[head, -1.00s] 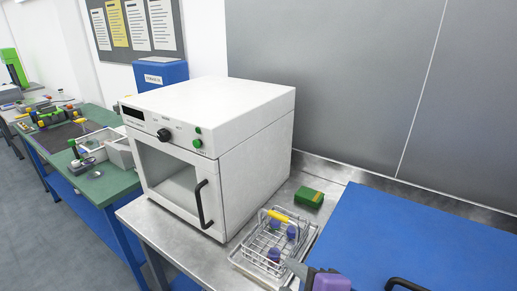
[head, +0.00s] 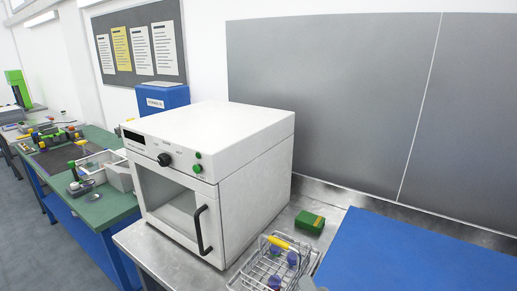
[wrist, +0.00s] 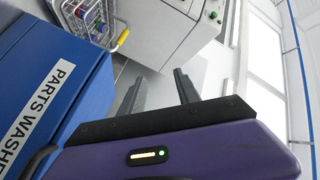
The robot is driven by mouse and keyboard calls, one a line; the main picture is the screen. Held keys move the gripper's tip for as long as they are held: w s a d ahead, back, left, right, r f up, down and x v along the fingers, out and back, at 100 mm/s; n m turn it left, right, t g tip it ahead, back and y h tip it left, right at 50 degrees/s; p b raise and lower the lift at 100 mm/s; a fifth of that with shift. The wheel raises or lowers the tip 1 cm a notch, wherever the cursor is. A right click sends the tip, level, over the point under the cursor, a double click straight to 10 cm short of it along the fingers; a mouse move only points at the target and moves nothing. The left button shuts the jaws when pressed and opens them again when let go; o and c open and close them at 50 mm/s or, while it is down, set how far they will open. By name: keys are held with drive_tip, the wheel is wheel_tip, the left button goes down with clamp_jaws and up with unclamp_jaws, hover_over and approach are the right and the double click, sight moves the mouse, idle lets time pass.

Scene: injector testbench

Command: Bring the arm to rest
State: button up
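My gripper (wrist: 158,84) shows in the wrist view with its two dark fingers apart and nothing between them. Its purple body fills the bottom of that view. In the head view the gripper cannot be made out; only a small grey piece, possibly part of my arm, shows at the bottom edge. The gripper is apart from the wire basket and the blue parts washer in the wrist view.
A white oven (head: 215,170) with a black handle stands on a metal bench. Right of it are a wire basket (head: 262,272) with blue-purple pieces and a yellow handle, a green box (head: 309,222) and the blue parts washer (head: 400,260). The washer (wrist: 75,110) is close left of my fingers.

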drive_tip(key=s+d+f+n+h, duration=0.1)
drive_tip(key=s+d+f+n, duration=0.1)
drive_tip(key=s, duration=0.7)
drive_tip(key=s+d+f+n+g+h, duration=0.1)
drive_tip(key=s+d+f, duration=0.3)
drive_tip(key=s, duration=0.6)
drive_tip(key=s+d+f+n+g+h, duration=0.1)
drive_tip(key=s+d+f+n, duration=0.3)
drive_tip(key=s, duration=0.6)
wheel_tip(320, 180, down, 3)
drive_tip(key=shift+r+h, duration=0.1)
drive_tip(key=shift+h, duration=0.4)
drive_tip(key=shift+d, duration=0.15)
